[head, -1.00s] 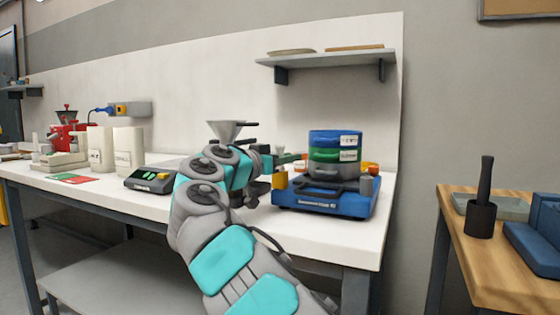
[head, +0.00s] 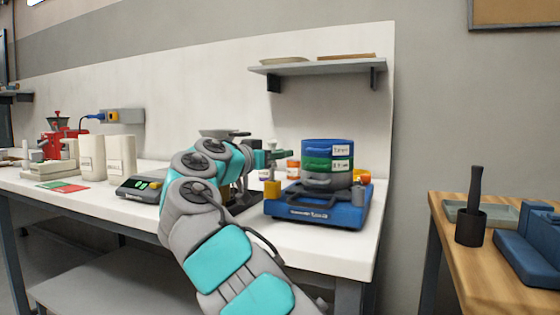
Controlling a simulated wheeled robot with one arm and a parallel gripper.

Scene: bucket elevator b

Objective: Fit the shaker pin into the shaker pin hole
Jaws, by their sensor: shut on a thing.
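The shaker (head: 316,213) is a blue base on the right part of the white bench. A stack of sieves (head: 328,156) with blue, green and grey rings stands on it. A yellow block (head: 272,188) is at its left corner and a small grey cylinder (head: 358,193) at its right. My gripper (head: 281,154) is just left of the sieve stack, above the yellow block. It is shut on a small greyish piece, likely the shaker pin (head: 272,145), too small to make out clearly. I cannot pick out the pin hole.
A scale (head: 142,187) with green lights is left of my arm, with white containers (head: 121,155) and a red grinder (head: 60,146) beyond. An orange-lidded jar (head: 293,169) stands behind my gripper. A shelf (head: 318,65) hangs above; a wooden table (head: 450,222) is at right.

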